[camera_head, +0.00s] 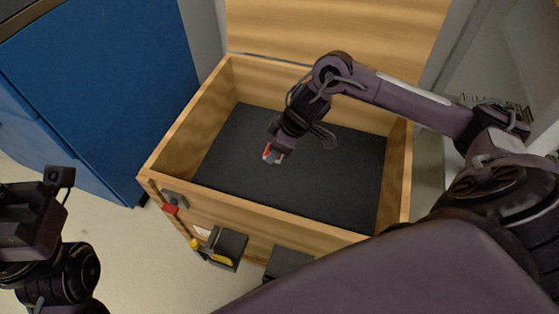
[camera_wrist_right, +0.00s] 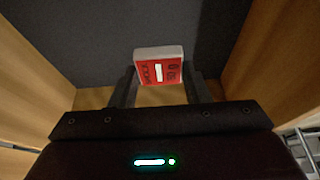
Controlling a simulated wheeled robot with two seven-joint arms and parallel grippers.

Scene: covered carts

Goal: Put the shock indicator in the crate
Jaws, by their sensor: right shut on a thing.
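The shock indicator (camera_wrist_right: 159,66) is a small red and white block in the right wrist view. It also shows as a small red and white spot in the head view (camera_head: 268,153). My right gripper (camera_head: 276,150) is shut on it, with one finger on each side. The wooden crate (camera_head: 287,217) is open, with a dark floor. The gripper and the indicator are over that dark floor, inside the outline of the walls. I cannot tell how high above the floor they are.
The crate's wooden lid (camera_head: 340,25) stands open at the back. A blue cabinet (camera_head: 100,80) is at the left. Small dark boxes (camera_head: 226,248) and a red latch piece (camera_head: 170,209) are on the crate's front. The crate's dark floor (camera_head: 340,185) looks bare.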

